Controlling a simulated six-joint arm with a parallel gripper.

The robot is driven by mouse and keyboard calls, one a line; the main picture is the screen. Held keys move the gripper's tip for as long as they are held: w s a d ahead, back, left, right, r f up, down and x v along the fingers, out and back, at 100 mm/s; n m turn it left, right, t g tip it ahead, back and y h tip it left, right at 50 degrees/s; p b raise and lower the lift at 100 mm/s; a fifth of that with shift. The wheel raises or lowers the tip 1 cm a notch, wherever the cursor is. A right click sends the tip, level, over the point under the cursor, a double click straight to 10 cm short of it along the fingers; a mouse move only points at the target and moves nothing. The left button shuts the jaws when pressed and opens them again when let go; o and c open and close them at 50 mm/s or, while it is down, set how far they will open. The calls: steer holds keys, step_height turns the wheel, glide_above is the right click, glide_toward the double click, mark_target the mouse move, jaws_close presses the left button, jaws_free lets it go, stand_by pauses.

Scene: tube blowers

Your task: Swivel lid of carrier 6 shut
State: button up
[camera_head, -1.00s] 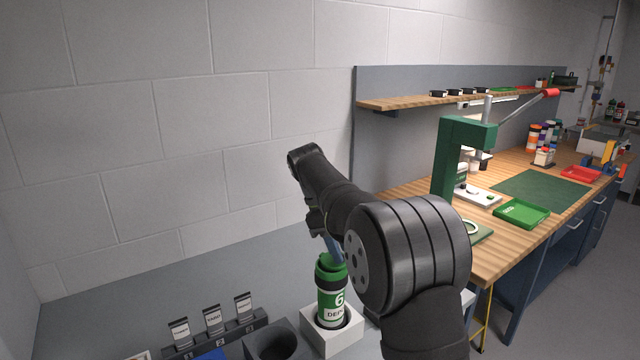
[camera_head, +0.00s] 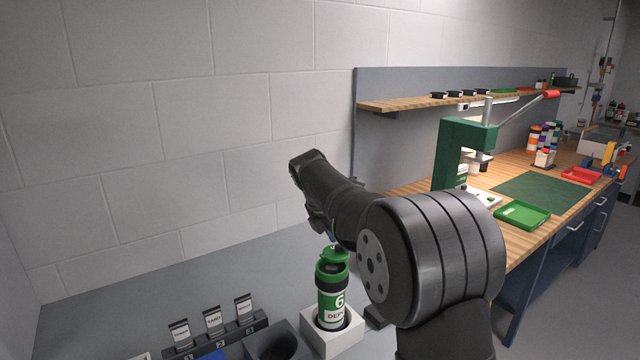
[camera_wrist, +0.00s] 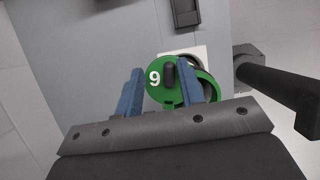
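Carrier 6 (camera_head: 333,306) is a green and white tube with a black band, upright in a white block socket (camera_head: 350,338). Its green lid (camera_head: 333,254) is at the top and looks offset from the mouth. In the wrist view the lid (camera_wrist: 156,90), with its number upside down and a black knob (camera_wrist: 170,77), sits swivelled to the left. Part of the green rim and dark opening (camera_wrist: 208,88) shows on the right. My gripper (camera_wrist: 160,88) is open, its blue fingers apart on either side of the knob. In the head view my arm mostly hides the fingers.
A dark holder (camera_head: 272,342) with an empty round socket stands left of the white block. A rack with several label cards (camera_head: 213,322) is further left. A grey wall rises behind. A wooden bench (camera_head: 470,250) with a green press (camera_head: 466,150) stands to the right.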

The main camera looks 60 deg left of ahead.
steer(key=n, duration=0.2)
steer(key=a+n+y, duration=0.2)
steer(key=n, duration=0.1)
steer(key=shift+s+n+g, duration=0.25)
steer(key=shift+n+g, duration=0.05)
steer(key=v, duration=1.7)
steer(key=shift+d+r, duration=0.15)
steer(key=shift+r, duration=0.05)
